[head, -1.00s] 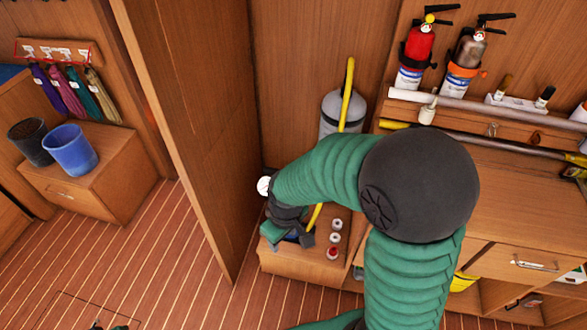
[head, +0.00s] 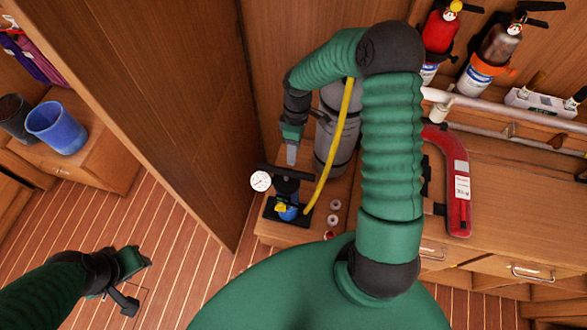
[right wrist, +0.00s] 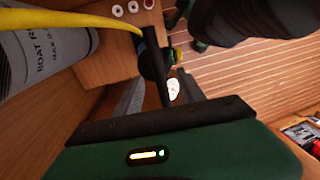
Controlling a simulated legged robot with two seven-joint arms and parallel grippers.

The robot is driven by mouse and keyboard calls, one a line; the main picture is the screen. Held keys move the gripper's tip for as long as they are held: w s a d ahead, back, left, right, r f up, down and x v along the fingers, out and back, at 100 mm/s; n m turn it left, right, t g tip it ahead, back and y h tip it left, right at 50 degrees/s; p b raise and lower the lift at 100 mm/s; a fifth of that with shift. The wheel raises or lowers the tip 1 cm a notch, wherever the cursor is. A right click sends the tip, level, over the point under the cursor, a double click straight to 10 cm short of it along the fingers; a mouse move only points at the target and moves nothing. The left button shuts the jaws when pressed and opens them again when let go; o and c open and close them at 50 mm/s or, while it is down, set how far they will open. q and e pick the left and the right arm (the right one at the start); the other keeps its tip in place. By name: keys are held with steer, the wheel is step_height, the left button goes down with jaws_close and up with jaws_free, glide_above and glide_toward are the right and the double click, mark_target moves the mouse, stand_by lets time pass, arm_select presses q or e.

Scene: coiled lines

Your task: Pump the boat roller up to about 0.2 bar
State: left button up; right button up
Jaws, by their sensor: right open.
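The pump (head: 288,212) stands on a low wooden locker, with a blue part, a black crossbar handle (head: 285,172) and a yellow hose (head: 340,140). A white round gauge (head: 261,181) is beside it; its reading is too small to tell. The grey boat roller (head: 333,145) stands upright behind; its lettering partly shows in the right wrist view (right wrist: 50,58). My right gripper (head: 291,152) points down just above the handle, open and empty. In the right wrist view the handle (right wrist: 156,65) lies ahead between its fingers. My left gripper (head: 128,282) is open and empty over the floor.
A wooden partition (head: 150,110) stands left of the pump. Small round fittings (head: 334,205) sit on the locker at right. A red curved object (head: 457,185) lies on the counter, below two extinguishers (head: 440,30). The floor at left is mostly clear.

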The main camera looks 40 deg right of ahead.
glide_above(294, 171)
steer(key=f, duration=0.5)
steer(key=shift+w+a, duration=0.2)
steer(key=shift+w, duration=0.05)
steer(key=f, duration=0.5)
steer(key=d+f, duration=0.1)
steer(key=f, duration=0.1)
steer(key=shift+s+f+p, duration=0.15)
steer(key=shift+p, duration=0.2)
steer(key=shift+s+f, duration=0.1)
steer(key=shift+f, duration=0.1)
steer(key=shift+a, duration=0.8)
steer(key=shift+c, duration=3.6)
steer(key=shift+d, duration=0.45)
jaws_close()
arm_select(q)
steer(key=shift+w+r, duration=0.3)
steer(key=shift+w, duration=0.05)
steer(key=shift+a, duration=0.1)
arm_select(e)
steer(key=shift+a, duration=0.15)
